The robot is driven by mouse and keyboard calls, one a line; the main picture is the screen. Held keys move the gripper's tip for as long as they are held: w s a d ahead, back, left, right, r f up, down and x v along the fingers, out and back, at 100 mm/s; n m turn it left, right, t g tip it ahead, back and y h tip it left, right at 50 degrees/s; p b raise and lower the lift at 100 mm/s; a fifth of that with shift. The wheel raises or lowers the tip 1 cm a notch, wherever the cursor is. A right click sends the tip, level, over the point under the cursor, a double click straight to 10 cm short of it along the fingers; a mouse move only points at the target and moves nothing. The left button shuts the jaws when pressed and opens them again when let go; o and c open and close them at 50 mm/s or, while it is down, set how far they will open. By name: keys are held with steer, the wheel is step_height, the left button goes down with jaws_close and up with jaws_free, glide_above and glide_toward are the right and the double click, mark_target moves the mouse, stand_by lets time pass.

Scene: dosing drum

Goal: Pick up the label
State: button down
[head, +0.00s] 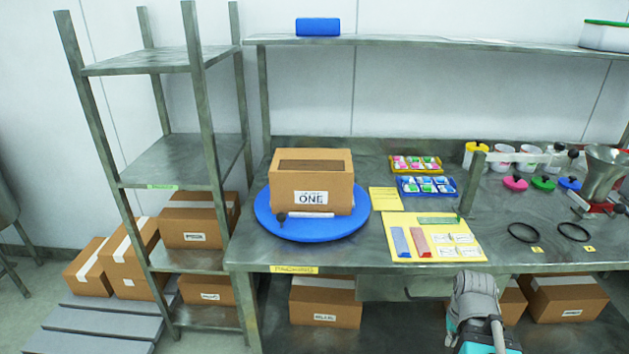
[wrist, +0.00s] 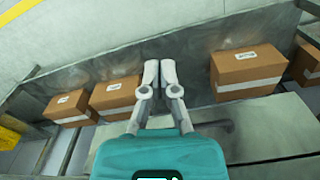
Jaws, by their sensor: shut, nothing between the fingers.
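Several small white labels (head: 456,244) lie on the yellow mat (head: 405,222) on the bench, beside a blue strip (head: 400,242), a red strip (head: 419,241) and a green strip (head: 437,220). An open-topped cardboard box (head: 313,181) with a white label reading ONE stands on the blue turntable (head: 265,212). My arm shows at the bottom of the head view, in front of the bench edge and below the mat. In the wrist view my gripper (wrist: 160,72) has its fingers together with nothing between them. No loose label shows near the fingers in that view.
Blue (head: 454,196) and yellow (head: 393,171) trays of coloured pieces stand behind the mat. Black rings (head: 524,232), coloured lids, cups and a metal funnel (head: 603,172) are to the right. An upper shelf (head: 400,41) overhangs the bench.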

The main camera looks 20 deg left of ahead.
steer(key=c, duration=1)
jaws_free()
steer(key=shift+r, duration=0.1)
steer(key=shift+c, duration=0.2)
steer(key=shift+o, duration=1.2)
steer(key=shift+w+r+p, duration=0.2)
steer(key=shift+w+p, duration=0.1)
steer(key=shift+p, duration=0.05)
step_height(320, 180, up, 24)
steer(key=n+p, duration=0.3)
steer(key=p, duration=2.1)
glide_above(455, 250)
steer(key=shift+w+a+f, duration=0.1)
steer(key=shift+f, duration=0.15)
steer(key=shift+f+b, duration=0.1)
steer(key=shift+b, duration=0.3)
step_height(455, 250, down, 8)
steer(key=b, duration=0.8)
steer(key=shift+f, duration=0.25)
steer(key=shift+f+b, duration=0.15)
steer(key=shift+b, duration=0.2)
